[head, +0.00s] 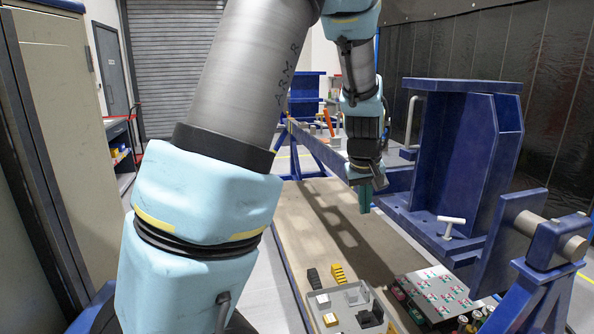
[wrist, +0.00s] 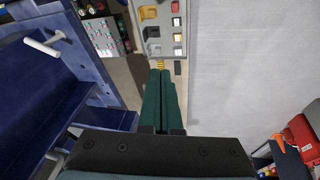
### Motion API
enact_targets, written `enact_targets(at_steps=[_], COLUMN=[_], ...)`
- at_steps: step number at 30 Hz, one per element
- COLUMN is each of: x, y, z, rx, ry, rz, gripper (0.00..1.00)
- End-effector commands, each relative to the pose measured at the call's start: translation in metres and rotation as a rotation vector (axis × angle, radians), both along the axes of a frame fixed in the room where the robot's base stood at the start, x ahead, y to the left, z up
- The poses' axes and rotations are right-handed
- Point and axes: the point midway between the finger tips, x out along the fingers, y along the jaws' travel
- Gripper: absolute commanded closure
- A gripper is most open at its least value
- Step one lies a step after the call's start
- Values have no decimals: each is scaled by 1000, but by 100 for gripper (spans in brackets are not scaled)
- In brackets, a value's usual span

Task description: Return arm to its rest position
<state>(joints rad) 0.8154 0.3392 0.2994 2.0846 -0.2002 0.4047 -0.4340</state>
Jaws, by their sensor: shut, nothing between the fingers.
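My gripper (head: 365,203) hangs from my raised arm above the bench board, with its green fingers pointing down. In the wrist view my gripper (wrist: 160,82) shows its two green fingers pressed side by side with nothing between them. It is apart from the tray and the blue jig in the head view. My arm's large grey and light-blue links cover the left middle of the head view and hide part of the scene behind.
A blue rotary jig (head: 455,150) stands to the right. A grey parts tray (head: 325,299) and a panel with red and green pieces (head: 436,296) lie at the front. The beige bench board (head: 315,225) has bare room. A beige cabinet (head: 62,110) stands left.

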Motion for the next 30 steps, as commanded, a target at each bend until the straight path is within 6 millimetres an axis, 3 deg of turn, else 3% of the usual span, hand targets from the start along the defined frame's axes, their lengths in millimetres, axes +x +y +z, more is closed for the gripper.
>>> enact_targets(at_steps=[1, 6, 9, 13, 19, 30], x=[-5, -39, -66, -100, -129, -133], y=[33, 120, 163, 202, 230, 232], z=[-1, -7, -10, -14, -18, -19], rx=[14, 71, 103, 139, 168, 172], ry=[16, 64, 90, 118, 141, 144], rz=[6, -36, -67, -104, -139, -145], gripper=[100, 100, 100, 100, 100, 100])
